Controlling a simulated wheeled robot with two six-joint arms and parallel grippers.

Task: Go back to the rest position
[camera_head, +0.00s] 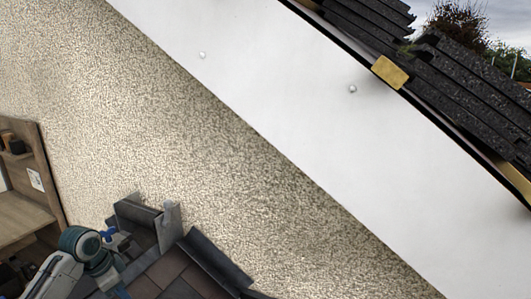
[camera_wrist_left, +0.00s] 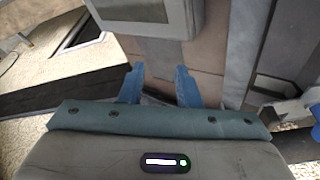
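My left gripper (camera_wrist_left: 160,86) shows in the left wrist view with its two blue fingers apart and nothing between them. A brownish panel and a grey boxy part lie beyond the fingertips. In the head view my left arm comes in at the bottom left, beside grey metal-like pieces; its fingers cannot be made out clearly there. My right gripper is not clearly seen in either view.
The head view is tilted. A pebbled wall (camera_head: 200,140) and a white board (camera_head: 300,110) fill most of it. Dark roof tiles (camera_head: 465,85) lie at the top right. A wooden shelf (camera_head: 22,213) stands at the left. Grey angled pieces (camera_head: 168,228) and brownish tiles (camera_head: 172,268) are near my arm.

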